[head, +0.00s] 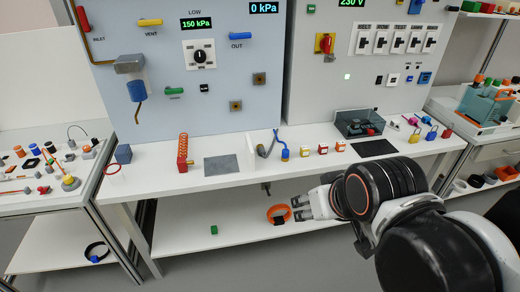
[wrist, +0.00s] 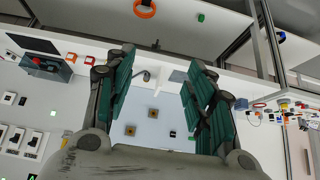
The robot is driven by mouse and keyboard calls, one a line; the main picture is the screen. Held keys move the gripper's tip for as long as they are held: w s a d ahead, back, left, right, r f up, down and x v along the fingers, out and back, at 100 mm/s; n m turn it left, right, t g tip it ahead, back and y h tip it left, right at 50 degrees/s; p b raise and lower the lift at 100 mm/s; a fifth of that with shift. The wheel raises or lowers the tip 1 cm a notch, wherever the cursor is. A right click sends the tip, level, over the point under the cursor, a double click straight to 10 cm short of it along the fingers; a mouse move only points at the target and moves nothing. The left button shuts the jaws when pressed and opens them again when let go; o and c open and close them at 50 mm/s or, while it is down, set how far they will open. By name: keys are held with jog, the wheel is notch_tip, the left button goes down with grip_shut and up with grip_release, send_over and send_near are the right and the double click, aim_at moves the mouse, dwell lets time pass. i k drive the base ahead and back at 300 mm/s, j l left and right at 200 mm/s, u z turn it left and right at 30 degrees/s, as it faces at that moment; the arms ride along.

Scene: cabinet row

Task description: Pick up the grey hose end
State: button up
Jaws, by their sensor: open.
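A grey hose end (head: 262,151) lies on the white worktop below the blue-grey panel, joined by a blue hose (head: 276,138) that bends back down to the worktop. A small grey bent shape in the wrist view (wrist: 143,76), beyond my fingers, looks like the same hose end. My gripper (head: 298,208) is open and empty. In the head view it shows below and right of the hose end, in front of the worktop's front edge. In the wrist view its two green-padded fingers (wrist: 160,62) are spread wide, with the worktop and panel visible between them.
A grey mat (head: 221,165) and a red block with an orange coil (head: 182,154) stand left. An orange ring (head: 287,207) and a green block (head: 214,230) lie on the lower shelf (head: 180,238).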

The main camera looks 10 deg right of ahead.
aim_at(260, 148)
jog(key=i+l+u, duration=0.2)
jog(key=u, duration=0.3)
jog(key=i+l+u, duration=0.1)
jog(key=l+u, duration=0.15)
jog(key=u, duration=0.2)
jog(key=i+l+u, duration=0.1)
jog(key=l+u, duration=0.2)
jog(key=u, duration=0.2)
jog(key=i+l+u, duration=0.15)
jog(key=l, duration=0.75)
jog(key=l+u, duration=0.1)
jog(key=l, duration=0.85)
jog(key=i, duration=0.05)
